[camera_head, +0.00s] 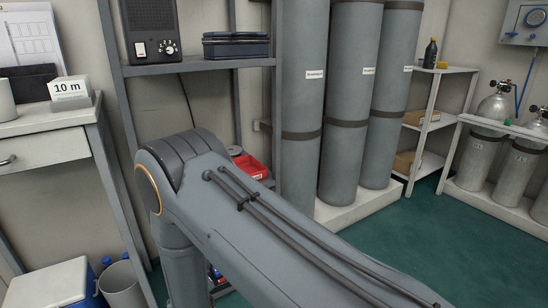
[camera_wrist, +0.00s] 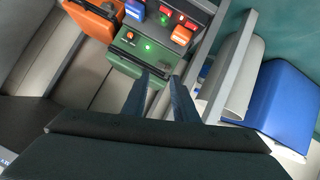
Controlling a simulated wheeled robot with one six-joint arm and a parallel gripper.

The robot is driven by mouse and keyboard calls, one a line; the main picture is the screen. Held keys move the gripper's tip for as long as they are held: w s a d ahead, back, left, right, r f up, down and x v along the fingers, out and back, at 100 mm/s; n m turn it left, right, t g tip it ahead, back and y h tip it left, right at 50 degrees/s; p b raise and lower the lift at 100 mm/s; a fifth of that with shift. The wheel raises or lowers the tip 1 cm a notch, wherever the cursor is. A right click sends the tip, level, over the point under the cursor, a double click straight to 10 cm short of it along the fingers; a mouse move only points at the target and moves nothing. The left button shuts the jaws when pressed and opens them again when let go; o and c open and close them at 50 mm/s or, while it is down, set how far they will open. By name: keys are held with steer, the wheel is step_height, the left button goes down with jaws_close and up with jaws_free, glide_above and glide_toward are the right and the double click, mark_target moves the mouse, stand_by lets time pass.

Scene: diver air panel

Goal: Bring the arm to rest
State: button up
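In the head view my grey arm crosses the lower middle of the picture. The gripper itself is not visible there.
An orange case (camera_wrist: 97,18) stands by the green box. A blue and white cooler (camera_wrist: 283,105) and a pale bin (camera_wrist: 240,85) are at the right. In the head view, tall grey cylinders (camera_head: 347,100) stand behind my arm. Green floor (camera_head: 460,240) is clear at right.

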steer(key=s+d+r+g, duration=0.2)
steer(key=s+r, duration=0.1)
steer(key=r, duration=0.4)
steer(key=s+d+r+m+g, duration=0.1)
steer(key=s+d+r+g, duration=0.15)
steer(key=r, duration=0.35)
steer(key=s+d+r+g, duration=0.2)
steer(key=s+r, duration=0.2)
steer(key=r, duration=0.3)
steer(key=s+d+r+m+g+h, duration=0.1)
steer(key=s+d+r+g+h, duration=0.1)
steer(key=s+d+r, duration=0.6)
steer(key=s+d+r+m+g+h, duration=0.15)
steer(key=s+d+r, duration=0.25)
steer(key=s+d, duration=0.8)
steer(key=d+r+m+p, duration=0.3)
steer(key=d+r+p, duration=0.7)
steer(key=r+p, duration=0.3)
steer(key=d+r+m+h+p, duration=0.1)
steer(key=d+r+m+p, duration=0.2)
steer(key=d+r+p, duration=0.7)
step_height(320, 180, up, 4)
steer(key=p, duration=0.7)
steer(key=shift+s+d+f+g, duration=0.2)
steer(key=shift+s+f+g, duration=0.05)
steer(key=shift+g, duration=0.15)
